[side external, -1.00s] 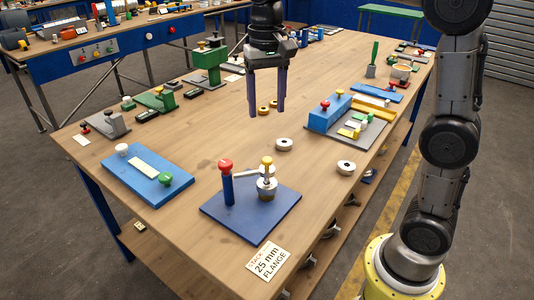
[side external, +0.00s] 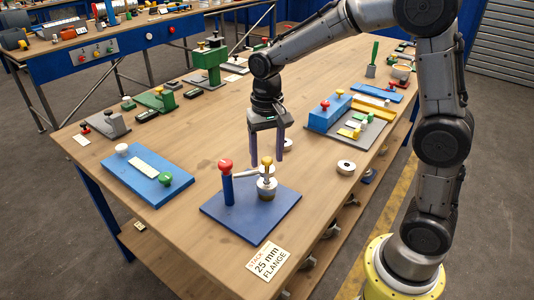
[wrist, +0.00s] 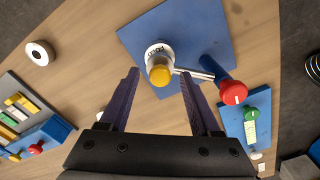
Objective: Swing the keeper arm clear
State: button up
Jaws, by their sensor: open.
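A blue base plate (side external: 235,222) near the front of the bench carries a blue post with a red knob (side external: 226,166). A pale keeper arm (side external: 245,173) reaches from the post to a yellow-topped spindle (side external: 267,162) over a white round part (side external: 267,184). In the wrist view the keeper arm (wrist: 197,75) runs between the yellow knob (wrist: 159,75) and the red knob (wrist: 233,92). My gripper (side external: 266,158) is open and empty, pointing down close to the yellow knob. In the wrist view the knob appears between the fingertips; I cannot tell the height gap.
A blue plate with white and green knobs (side external: 138,183) lies to the left. A grey fixture with coloured blocks (side external: 350,138) is at the right. A loose white ring (side external: 346,167) lies between. A "25 mm flange" card (side external: 268,262) lies at the front edge.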

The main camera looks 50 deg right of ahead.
jog(key=shift+c, duration=0.2)
grip_shut()
dwell(1.3)
